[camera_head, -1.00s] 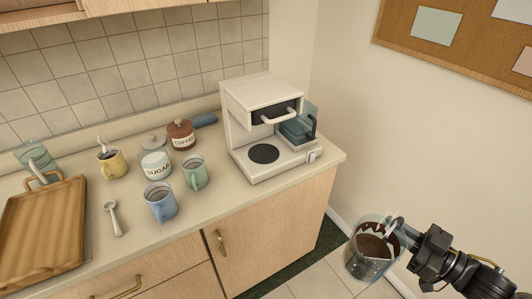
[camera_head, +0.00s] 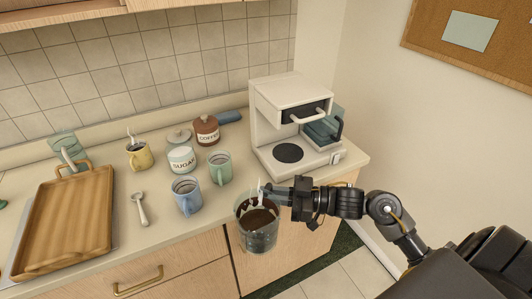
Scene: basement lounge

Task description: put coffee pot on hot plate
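The glass coffee pot (camera_head: 259,232), part full of dark coffee, is in the air just in front of the counter edge. My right gripper (camera_head: 274,193) is shut on the coffee pot at its upper right side; the fingertips partly overlap the rim and handle. The round black hot plate (camera_head: 288,153) lies bare on the base of the white coffee maker (camera_head: 266,121), behind and to the right of the pot. My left gripper is not in view.
A blue mug (camera_head: 186,197) and a green mug (camera_head: 220,168) stand left of the coffee maker. Behind are a sugar jar (camera_head: 182,160) and a coffee jar (camera_head: 207,131).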

